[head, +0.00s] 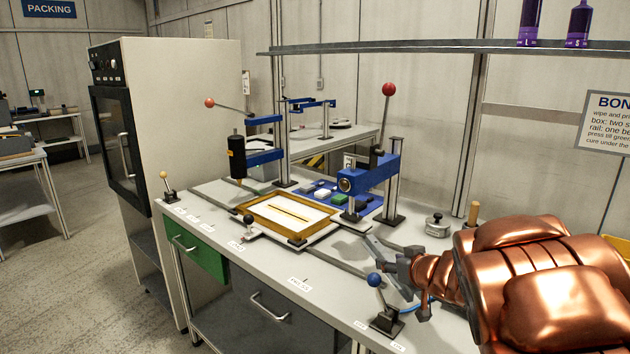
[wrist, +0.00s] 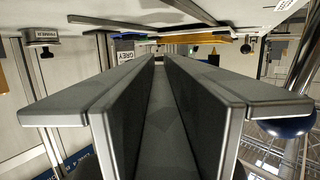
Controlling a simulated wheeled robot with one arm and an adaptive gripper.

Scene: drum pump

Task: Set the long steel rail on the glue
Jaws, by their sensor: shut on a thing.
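My gripper (head: 392,266) is over the right part of the bench, at the end of my copper arm. In the wrist view my gripper (wrist: 160,100) shows two long dark fingers, close together, on a narrow grey piece. This seems to be the steel rail (head: 380,250), a grey strip at the fingertips in the head view; its full length is hard to make out. The glue (head: 291,209) seems to be the thin brownish line on the white panel inside the golden frame (head: 262,222), left of my gripper and apart from it.
A blue press (head: 370,178) with a red-knobbed lever stands between the frame and my arm's side. A blue-knobbed lever (head: 376,282) is close to my gripper at the front edge. A blue mat (head: 312,188) with small blocks lies behind the frame. A small can (head: 437,227) stands at right.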

